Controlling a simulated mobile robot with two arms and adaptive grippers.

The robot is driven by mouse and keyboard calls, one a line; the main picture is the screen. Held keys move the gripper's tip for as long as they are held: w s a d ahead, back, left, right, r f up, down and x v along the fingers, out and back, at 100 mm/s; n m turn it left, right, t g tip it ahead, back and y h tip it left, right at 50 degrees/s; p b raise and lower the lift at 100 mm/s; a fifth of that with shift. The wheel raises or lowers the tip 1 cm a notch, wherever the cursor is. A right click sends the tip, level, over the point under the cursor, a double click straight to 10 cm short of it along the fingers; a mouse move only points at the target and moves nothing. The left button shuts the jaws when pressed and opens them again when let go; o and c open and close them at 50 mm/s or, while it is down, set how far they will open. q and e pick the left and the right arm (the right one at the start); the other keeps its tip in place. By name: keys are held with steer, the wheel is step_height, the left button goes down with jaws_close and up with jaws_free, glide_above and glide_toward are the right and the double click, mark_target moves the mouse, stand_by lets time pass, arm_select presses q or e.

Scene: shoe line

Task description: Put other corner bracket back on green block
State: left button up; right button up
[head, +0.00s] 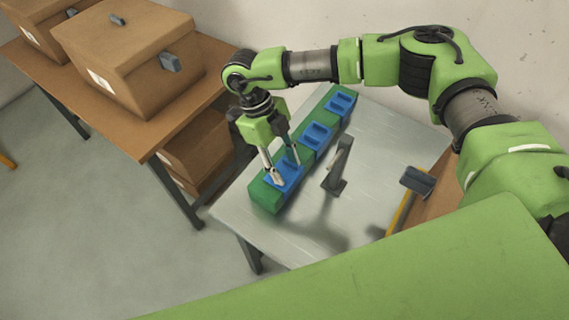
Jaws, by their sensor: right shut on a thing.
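The long green block (264,194) lies along the left side of the metal table in the head view. Several blue brackets sit along its top: one at the far end (341,102), one in the middle (317,134) and one at the near end (287,179). My right gripper (286,166) points down over the near end of the block. Its two fingers are shut on the near blue bracket, one on each side. That bracket is at the block's top; I cannot tell whether it rests fully on it. The fingers hide part of it. My left gripper is out of view.
A dark grey angled stand (337,174) rises from the metal table (300,232) right of the block. A dark fixture (418,180) is at the table's right edge. A brown table with boxes (133,55) stands left. The table's front is clear.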

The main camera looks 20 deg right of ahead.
steer(key=shift+f, duration=0.15)
stand_by(0.5)
steer(key=o, duration=1.2)
steer(key=o, duration=0.4)
step_height(320, 180, up, 7)
steer(key=p, duration=0.3)
